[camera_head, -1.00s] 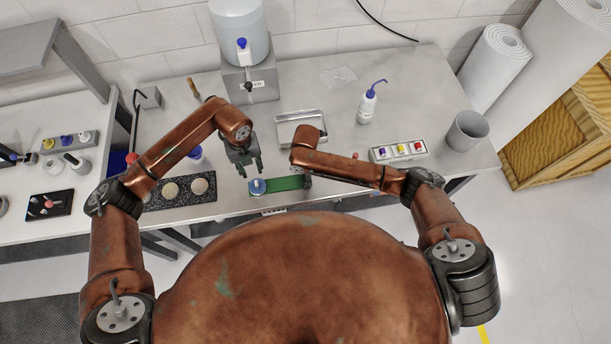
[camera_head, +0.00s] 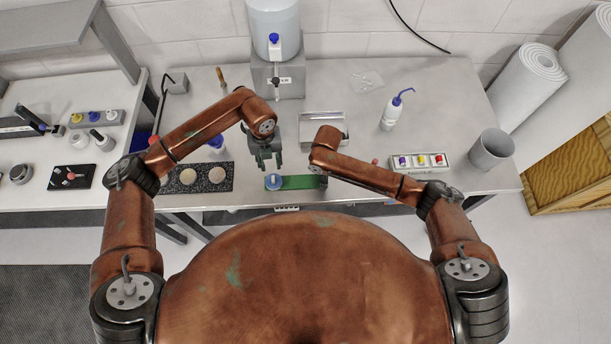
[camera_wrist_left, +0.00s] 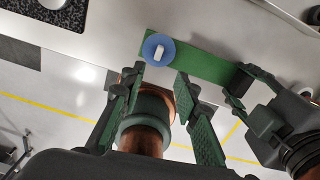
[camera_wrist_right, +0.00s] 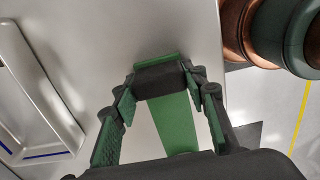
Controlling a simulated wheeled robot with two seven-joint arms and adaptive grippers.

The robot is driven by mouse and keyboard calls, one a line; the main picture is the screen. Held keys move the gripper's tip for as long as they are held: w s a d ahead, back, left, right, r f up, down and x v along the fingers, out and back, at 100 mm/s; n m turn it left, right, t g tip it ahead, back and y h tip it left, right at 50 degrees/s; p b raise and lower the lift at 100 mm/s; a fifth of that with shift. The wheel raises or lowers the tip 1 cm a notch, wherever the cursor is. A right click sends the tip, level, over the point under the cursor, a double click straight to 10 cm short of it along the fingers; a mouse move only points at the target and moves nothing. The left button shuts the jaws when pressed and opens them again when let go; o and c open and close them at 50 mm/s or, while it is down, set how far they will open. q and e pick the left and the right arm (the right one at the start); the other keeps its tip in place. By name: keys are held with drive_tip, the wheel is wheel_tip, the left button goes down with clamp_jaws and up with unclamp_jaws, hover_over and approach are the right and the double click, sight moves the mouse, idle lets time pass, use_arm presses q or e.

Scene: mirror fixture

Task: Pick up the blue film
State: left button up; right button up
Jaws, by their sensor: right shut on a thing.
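The blue film (camera_head: 273,181) is a round blue disc with a small white tab on top. It lies on the left end of a green strip (camera_head: 298,182) near the table's front edge, and shows in the left wrist view (camera_wrist_left: 158,50). My left gripper (camera_head: 270,166) is open and empty close to the film; its fingers point toward it in the left wrist view (camera_wrist_left: 160,80). My right gripper (camera_wrist_right: 162,82) is shut on a black block (camera_wrist_right: 160,80) at the strip's other end. The film is hidden in the right wrist view.
A metal tray (camera_head: 322,121) lies behind the strip. A black speckled mat (camera_head: 184,186) with two round pads is to the left. A wash bottle (camera_head: 391,112), a button box (camera_head: 420,162) and a grey cup (camera_head: 490,150) stand to the right. Clear table lies between them.

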use_arm(q)
drive_tip(key=m, duration=0.1)
hover_over(273, 178)
drive_tip(key=f, duration=0.5)
drive_tip(key=shift+s+d+f, duration=0.1)
drive_tip(key=shift+d+f, duration=0.25)
drive_tip(key=shift+a+f, duration=0.2)
drive_tip(key=shift+f, duration=1.1)
drive_tip(key=shift+a+f, duration=0.15)
drive_tip(key=shift+f, duration=1.15)
drive_tip(key=shift+c, duration=0.6)
drive_tip(key=c, duration=0.7)
